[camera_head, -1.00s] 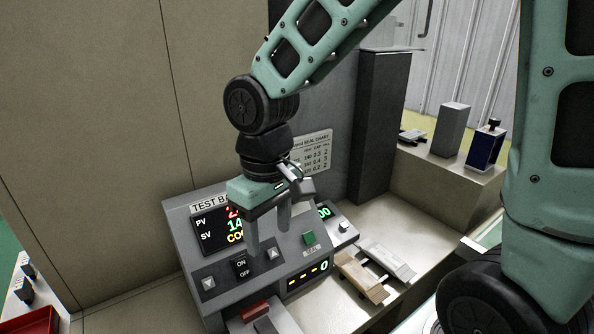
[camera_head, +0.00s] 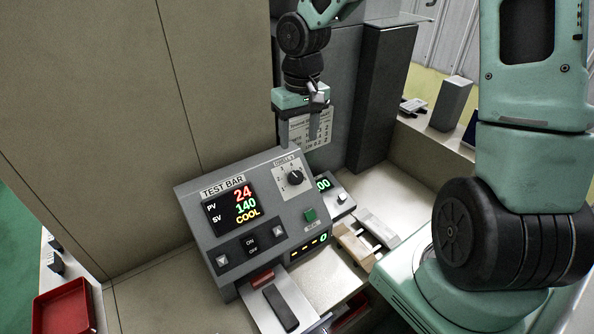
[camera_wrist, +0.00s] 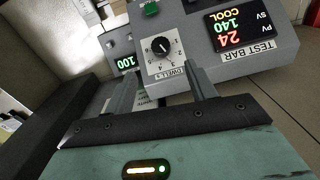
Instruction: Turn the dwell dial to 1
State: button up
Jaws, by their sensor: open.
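The dwell dial (camera_head: 295,178) is a black knob on a white numbered plate at the upper right of the grey TEST BAR unit (camera_head: 188,203). In the wrist view the dwell dial (camera_wrist: 160,47) appears upside down, with its "DWELL s" label below it. Its exact setting is too small to read. My gripper (camera_head: 300,136) is open and empty, above and behind the dial, apart from it. In the wrist view my gripper (camera_wrist: 163,73) has one finger on each side of the dial plate's lower part, with the dial seen between and beyond them.
The unit's display (camera_head: 231,207) reads PV 24, SV 140, COOL. A green button (camera_head: 310,215) and an ON/OFF switch (camera_head: 250,245) sit on its face. A chart (camera_head: 309,130) hangs behind my gripper. Wrapped sticks (camera_head: 355,243) lie to the right; a red tray (camera_head: 63,311) is at lower left.

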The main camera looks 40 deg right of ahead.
aim_at(297, 177)
jog(key=f, duration=1.1)
jog(key=shift+a+f+p, duration=0.3)
jog(key=shift+f, duration=0.1)
jog(key=c, duration=1)
